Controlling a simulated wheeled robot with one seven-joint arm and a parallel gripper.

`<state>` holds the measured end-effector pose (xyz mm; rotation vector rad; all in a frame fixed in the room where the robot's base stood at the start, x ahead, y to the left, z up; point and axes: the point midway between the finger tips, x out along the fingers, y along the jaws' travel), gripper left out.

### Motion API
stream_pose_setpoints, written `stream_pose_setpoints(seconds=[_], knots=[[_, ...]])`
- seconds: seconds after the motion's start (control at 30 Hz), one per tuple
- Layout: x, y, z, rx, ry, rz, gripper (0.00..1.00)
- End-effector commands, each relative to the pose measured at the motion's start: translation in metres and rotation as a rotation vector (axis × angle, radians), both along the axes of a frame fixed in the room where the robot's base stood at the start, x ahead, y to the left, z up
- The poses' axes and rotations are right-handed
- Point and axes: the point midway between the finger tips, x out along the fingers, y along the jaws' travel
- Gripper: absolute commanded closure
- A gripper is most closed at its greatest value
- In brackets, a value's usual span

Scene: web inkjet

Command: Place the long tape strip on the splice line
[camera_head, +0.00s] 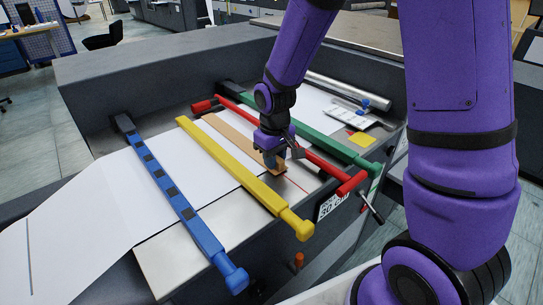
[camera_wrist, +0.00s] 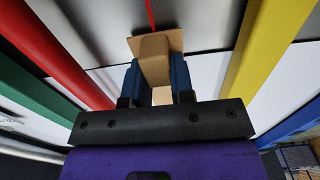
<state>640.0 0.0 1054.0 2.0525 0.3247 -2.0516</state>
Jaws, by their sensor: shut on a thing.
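The long tape strip (camera_head: 228,134) is tan and lies lengthwise between the yellow bar and the red bar in the head view. My gripper (camera_head: 272,160) is at its near end, shut on a tan tab there. In the wrist view my gripper (camera_wrist: 155,80) has its blue fingers on both sides of the tab of the tape strip (camera_wrist: 154,48). A thin red line, the splice line (camera_head: 297,184), shows just beyond the strip's near end; it also shows in the wrist view (camera_wrist: 151,14), meeting the strip's edge. The line under the strip is hidden, and I cannot tell whether the strip touches the surface.
The yellow bar (camera_head: 235,168) and blue bar (camera_head: 178,198) lie left of the strip. The red bar (camera_head: 322,165) and green bar (camera_head: 340,149) lie close on its right. White paper (camera_head: 100,195) runs off left.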

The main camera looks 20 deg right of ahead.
Motion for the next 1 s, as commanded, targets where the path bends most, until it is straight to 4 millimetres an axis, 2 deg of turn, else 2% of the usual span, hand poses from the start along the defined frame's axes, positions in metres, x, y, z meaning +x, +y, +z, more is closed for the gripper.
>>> stream_pose_setpoints(seconds=[0.37,0.4,0.5,0.83,1.0], knots=[[0.000,0.000,-0.004,0.000,-0.001,0.000,1.00],[0.000,0.000,-0.005,0.000,-0.001,0.000,0.75],[0.000,0.000,-0.004,0.000,-0.001,0.000,0.52],[0.000,0.000,-0.002,0.001,-0.002,0.000,0.52],[0.001,0.000,0.015,0.001,-0.005,0.000,0.52]])
